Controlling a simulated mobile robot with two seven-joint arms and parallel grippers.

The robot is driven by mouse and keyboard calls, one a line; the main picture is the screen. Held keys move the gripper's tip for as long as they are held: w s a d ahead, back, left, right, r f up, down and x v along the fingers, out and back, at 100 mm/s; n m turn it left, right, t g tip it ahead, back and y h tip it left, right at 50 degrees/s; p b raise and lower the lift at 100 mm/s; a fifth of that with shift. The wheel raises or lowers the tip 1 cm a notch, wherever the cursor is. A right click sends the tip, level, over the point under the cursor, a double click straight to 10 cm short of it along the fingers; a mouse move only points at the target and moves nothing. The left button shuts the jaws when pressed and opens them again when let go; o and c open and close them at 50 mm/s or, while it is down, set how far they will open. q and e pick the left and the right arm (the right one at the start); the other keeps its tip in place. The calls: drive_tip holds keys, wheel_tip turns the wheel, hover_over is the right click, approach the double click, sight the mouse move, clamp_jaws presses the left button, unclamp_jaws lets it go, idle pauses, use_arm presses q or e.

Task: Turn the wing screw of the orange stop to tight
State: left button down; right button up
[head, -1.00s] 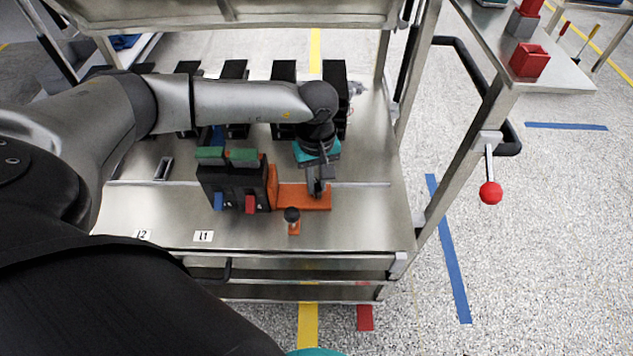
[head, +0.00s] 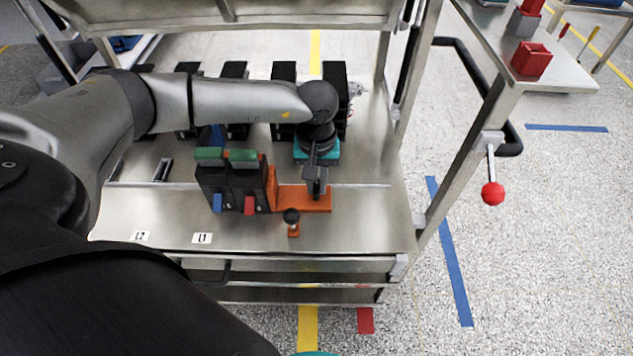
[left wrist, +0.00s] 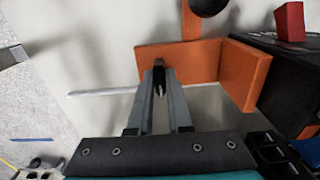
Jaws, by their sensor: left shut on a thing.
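The orange stop (head: 290,197) is an L-shaped piece on the metal bench, its upright end against the black breaker block. It also shows in the left wrist view (left wrist: 200,60). My left gripper (head: 316,192) points down over the flat part of the stop. In the left wrist view its fingers (left wrist: 159,75) are close together and shut at the stop's edge. They are shut on the wing screw, which is mostly hidden between the fingertips. How tight the screw is cannot be seen. My right gripper is not in view.
The black breaker block (head: 233,188) has green tops, a blue lever and a red lever. A black knob (head: 291,216) on a small orange base stands in front of the stop. Several black units stand behind my left arm. The bench front right is clear.

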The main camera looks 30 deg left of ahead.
sight(317, 185)
use_arm(q)
drive_tip(key=c, duration=0.8)
unclamp_jaws()
drive_tip(key=shift+c, duration=0.2)
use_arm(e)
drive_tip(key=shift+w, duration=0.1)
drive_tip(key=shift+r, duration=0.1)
use_arm(q)
drive_tip(key=shift+r, duration=0.6)
wheel_tip(317, 185, up, 14)
drive_tip(key=p, duration=0.5)
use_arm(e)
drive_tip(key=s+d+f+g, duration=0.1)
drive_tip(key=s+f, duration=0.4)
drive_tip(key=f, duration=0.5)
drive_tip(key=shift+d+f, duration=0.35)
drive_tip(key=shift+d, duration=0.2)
